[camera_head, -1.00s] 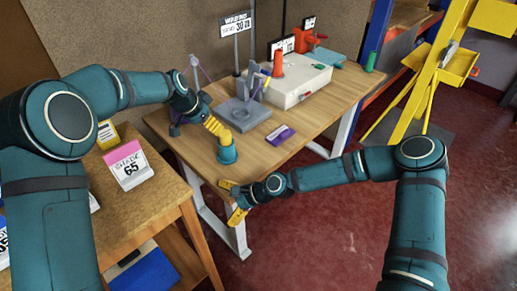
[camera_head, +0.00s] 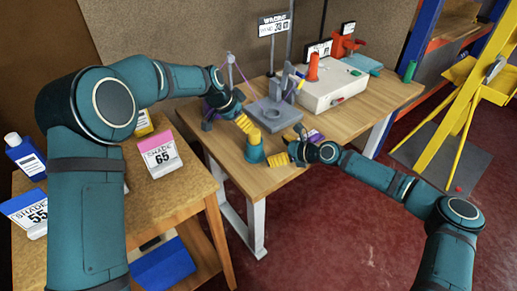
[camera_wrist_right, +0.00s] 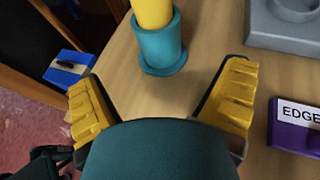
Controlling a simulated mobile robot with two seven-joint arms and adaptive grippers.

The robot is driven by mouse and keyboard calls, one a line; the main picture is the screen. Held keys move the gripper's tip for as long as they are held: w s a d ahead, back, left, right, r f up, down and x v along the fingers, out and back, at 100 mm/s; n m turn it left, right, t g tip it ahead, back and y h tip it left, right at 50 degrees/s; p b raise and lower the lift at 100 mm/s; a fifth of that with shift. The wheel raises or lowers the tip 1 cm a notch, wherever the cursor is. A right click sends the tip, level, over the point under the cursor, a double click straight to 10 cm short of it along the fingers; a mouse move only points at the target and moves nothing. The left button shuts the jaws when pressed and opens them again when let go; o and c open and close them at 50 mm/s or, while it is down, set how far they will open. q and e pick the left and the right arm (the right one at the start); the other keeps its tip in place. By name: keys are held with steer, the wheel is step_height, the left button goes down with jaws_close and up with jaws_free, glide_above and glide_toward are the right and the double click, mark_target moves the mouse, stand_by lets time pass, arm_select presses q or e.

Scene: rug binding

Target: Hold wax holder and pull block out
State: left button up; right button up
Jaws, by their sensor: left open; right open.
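The wax holder is a teal round cup (camera_head: 254,152) standing upright on the wooden table near its front edge. A yellow block (camera_head: 253,136) sticks up out of it. In the right wrist view the holder (camera_wrist_right: 160,45) stands just beyond my fingers, with the yellow block (camera_wrist_right: 152,12) cut off by the top edge. My right gripper (camera_head: 284,147) is open beside the holder, its fingers (camera_wrist_right: 160,82) spread wide with nothing between them. My left gripper (camera_head: 246,124) is open just behind and left of the block; whether it touches the block is unclear.
A grey stand (camera_head: 268,113) sits behind the holder. A purple labelled piece (camera_wrist_right: 297,133) lies right of my right gripper. A white box (camera_head: 333,88) stands further back. A lower side table (camera_head: 188,187) carries a "SHADE 65" card (camera_head: 160,158).

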mark_target(253, 132)
steer(key=x, duration=1)
steer(key=shift+s, duration=0.1)
steer(key=c, duration=1.4)
arm_select(q)
steer(key=o, duration=0.6)
arm_select(e)
steer(key=shift+o, duration=0.2)
arm_select(q)
steer(key=shift+m+g+y, duration=0.3)
steer(key=shift+m+g, duration=0.4)
steer(key=shift+m, duration=0.2)
steer(key=d+f, duration=0.1)
steer(key=w+d, duration=0.1)
steer(key=d+f, duration=0.1)
steer(key=shift+w+d+f, duration=0.1)
steer(key=shift+w+f, duration=0.2)
steer(key=shift+w, duration=0.05)
steer(key=shift+w+a+x, duration=0.1)
steer(key=shift+a+x, duration=0.05)
steer(key=shift+x, duration=0.7)
steer(key=shift+w+a+x, duration=0.1)
steer(key=shift+a+x, duration=0.05)
steer(key=shift+x, duration=0.75)
steer(key=shift+a+x, duration=0.15)
steer(key=shift+x, duration=0.7)
